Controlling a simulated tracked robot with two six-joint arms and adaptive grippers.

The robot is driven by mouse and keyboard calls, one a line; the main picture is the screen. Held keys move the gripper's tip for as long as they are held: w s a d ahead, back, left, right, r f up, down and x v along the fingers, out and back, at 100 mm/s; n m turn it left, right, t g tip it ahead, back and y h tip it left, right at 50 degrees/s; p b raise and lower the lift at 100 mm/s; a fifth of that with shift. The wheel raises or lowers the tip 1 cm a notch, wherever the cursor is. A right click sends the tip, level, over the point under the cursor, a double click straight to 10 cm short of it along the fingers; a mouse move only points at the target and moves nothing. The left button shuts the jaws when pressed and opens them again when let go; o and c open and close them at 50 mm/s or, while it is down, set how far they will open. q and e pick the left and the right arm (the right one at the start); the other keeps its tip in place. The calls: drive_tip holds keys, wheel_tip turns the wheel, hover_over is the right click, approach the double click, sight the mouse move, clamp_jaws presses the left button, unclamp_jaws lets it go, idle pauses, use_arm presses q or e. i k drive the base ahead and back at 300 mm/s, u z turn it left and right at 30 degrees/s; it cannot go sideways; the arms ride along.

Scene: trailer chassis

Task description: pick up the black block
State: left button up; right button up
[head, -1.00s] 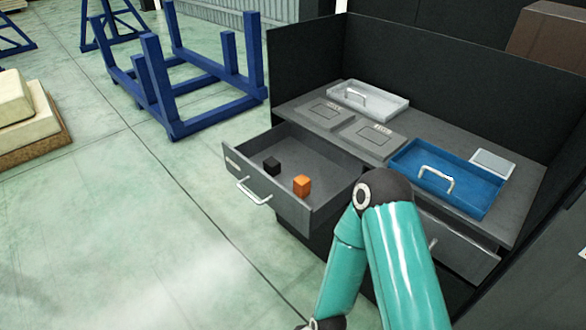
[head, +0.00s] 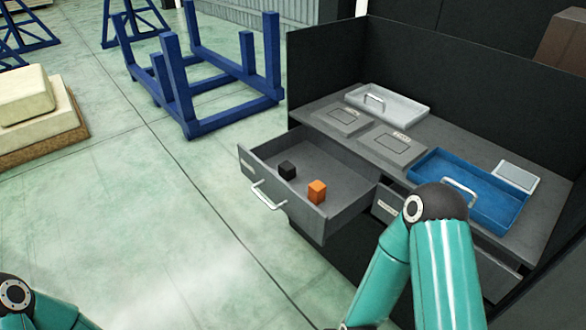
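The black block (head: 287,170) is a small dark cube lying in the open grey drawer (head: 283,200), left of an orange block (head: 317,191). The two blocks are apart. The drawer is pulled out from the dark workbench and has a silver handle on its front. Teal links of my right arm stand in front of the bench at the lower right, and a piece of my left arm shows at the lower left corner. Neither gripper is in the picture.
A blue tray with a handle (head: 469,190) and a grey tray (head: 387,104) sit on the bench top. Dark walls rise behind the bench. A second drawer (head: 390,210) is beside the open one. The floor left of the bench is clear up to a blue frame (head: 200,90).

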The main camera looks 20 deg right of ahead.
sight(287, 170)
drive_tip(key=i, duration=0.9)
drive_tip(key=u, duration=0.05)
